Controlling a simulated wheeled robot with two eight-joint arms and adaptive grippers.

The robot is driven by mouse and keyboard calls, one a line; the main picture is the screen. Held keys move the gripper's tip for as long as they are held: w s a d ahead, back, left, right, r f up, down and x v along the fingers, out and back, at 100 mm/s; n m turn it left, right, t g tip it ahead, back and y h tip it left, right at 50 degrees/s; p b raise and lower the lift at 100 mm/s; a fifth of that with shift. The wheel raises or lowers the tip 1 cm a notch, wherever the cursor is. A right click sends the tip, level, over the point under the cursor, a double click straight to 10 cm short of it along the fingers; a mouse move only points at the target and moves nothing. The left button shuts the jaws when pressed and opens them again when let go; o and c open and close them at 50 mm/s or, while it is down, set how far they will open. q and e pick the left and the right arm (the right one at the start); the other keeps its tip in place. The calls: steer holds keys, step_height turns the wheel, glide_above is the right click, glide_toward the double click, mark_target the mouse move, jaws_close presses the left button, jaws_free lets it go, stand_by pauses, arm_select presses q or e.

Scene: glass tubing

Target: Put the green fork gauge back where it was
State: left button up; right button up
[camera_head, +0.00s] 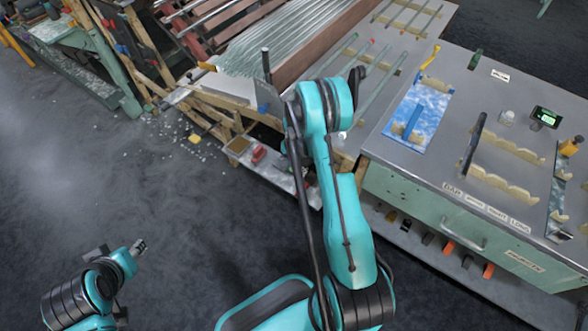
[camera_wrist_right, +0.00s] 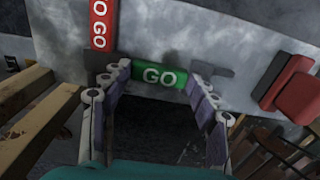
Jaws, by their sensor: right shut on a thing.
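In the right wrist view the green fork gauge (camera_wrist_right: 158,75), marked GO in white, lies crosswise between the fingertips of my right gripper (camera_wrist_right: 152,80). The gripper is shut on it; dark prong-like parts show at both its ends. A pale surface lies just beyond; I cannot tell whether the gauge touches it. A red piece (camera_wrist_right: 100,25) with white lettering ending in GO is just above and left of the gauge. In the head view my right arm hides its gripper and the gauge. My left gripper (camera_head: 140,246) is over the floor at lower left, too small to read.
A red object (camera_wrist_right: 291,86) is at the right of the wrist view, and wooden bars (camera_wrist_right: 38,115) are at the left. In the head view a low shelf (camera_head: 285,178) is beside my right arm. The grey workbench (camera_head: 415,165) at right holds wooden racks and a blue-white board (camera_head: 420,115).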

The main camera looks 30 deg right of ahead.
steer(key=o, duration=1.3)
step_height(320, 180, up, 12)
steer(key=p, duration=0.5)
step_height(320, 180, up, 9)
steer(key=n+t, duration=0.1)
steer(key=n, duration=0.1)
glide_above(294, 170)
steer(key=a, duration=0.4)
steer(key=s+a+r+n+t, duration=0.2)
steer(key=s+a+r+n, duration=0.25)
steer(key=r, duration=0.55)
steer(key=s+a+r+n+t, duration=0.1)
steer(key=s+a+r+n, duration=0.1)
steer(key=s+a, duration=0.1)
steer(key=s+a+r+n+t, duration=0.1)
steer(key=s+a+r+n, duration=0.1)
steer(key=s, duration=0.3)
steer(key=s+a+r+n+t, duration=0.2)
steer(key=s+a+r+n, duration=0.1)
steer(key=s+a, duration=0.1)
steer(key=shift+s+a, duration=0.3)
steer(key=shift+s, duration=0.3)
